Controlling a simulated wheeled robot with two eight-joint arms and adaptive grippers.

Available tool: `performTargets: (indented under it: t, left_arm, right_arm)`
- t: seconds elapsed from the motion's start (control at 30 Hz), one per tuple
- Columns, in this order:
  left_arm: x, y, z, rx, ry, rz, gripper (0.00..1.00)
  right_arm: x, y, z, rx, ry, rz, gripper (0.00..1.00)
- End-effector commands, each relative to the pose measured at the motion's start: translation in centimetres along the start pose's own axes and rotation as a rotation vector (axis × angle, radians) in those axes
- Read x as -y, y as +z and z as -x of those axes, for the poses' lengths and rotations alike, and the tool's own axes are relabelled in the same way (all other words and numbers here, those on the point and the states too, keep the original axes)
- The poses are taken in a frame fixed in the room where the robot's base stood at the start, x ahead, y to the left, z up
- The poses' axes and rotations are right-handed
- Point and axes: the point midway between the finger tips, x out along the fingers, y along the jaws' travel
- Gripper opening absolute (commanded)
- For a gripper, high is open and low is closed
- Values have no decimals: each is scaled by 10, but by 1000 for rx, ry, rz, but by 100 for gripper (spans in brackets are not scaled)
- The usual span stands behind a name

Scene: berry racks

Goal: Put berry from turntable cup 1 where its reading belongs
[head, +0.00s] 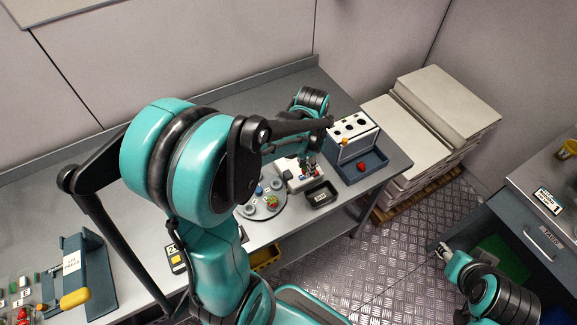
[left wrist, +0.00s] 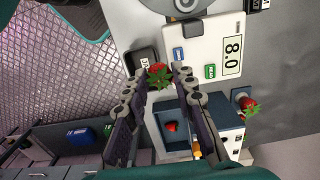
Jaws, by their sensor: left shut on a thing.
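My left gripper (head: 309,164) is over the table by the white reading device (head: 293,177). In the left wrist view its fingers (left wrist: 158,76) are shut on a red berry (left wrist: 157,71) with green leaves. The device's display (left wrist: 232,57) shows the digits 0 and 8, turned sideways. The turntable (head: 254,211) has several cups; one holds a red and green berry (head: 272,201). The white rack (head: 352,128) has round holes and a blue tray (head: 375,170) in front. My right gripper (head: 443,252) is over the floor at right; its fingers are too small to read.
A small dark labelled bin (head: 320,196) stands between the turntable and the tray. A loose red berry (left wrist: 171,127) lies in the blue tray. Stacked pale slabs (head: 447,105) stand beyond the table's right end.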

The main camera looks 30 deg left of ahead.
Motion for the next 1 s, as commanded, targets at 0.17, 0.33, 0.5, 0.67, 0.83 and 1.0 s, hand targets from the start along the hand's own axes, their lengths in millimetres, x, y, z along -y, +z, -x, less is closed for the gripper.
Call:
performTargets:
  t: [0.17, 0.33, 0.5, 0.67, 0.83, 1.0]
  left_arm:
    - [-17, -15, -3, 0, 0, -4, 20]
    - [-36, -19, -38, 0, 0, -2, 20]
    - [-43, -19, -50, 0, 0, 0, 20]
    - [-42, -19, -57, 0, 0, 0, 20]
    - [-42, -19, -72, 0, 0, 0, 20]
    - [-42, -19, -90, 0, 0, 0, 20]
  right_arm:
    - [0, 2, -4, 0, 0, 0, 40]
    - [0, 13, -18, 0, 0, 0, 40]
    - [0, 16, -22, 0, 0, 0, 40]
    - [0, 19, -26, 0, 0, 0, 40]
    - [0, 26, -36, 0, 0, 0, 40]
    - [0, 35, -49, 0, 0, 0, 40]
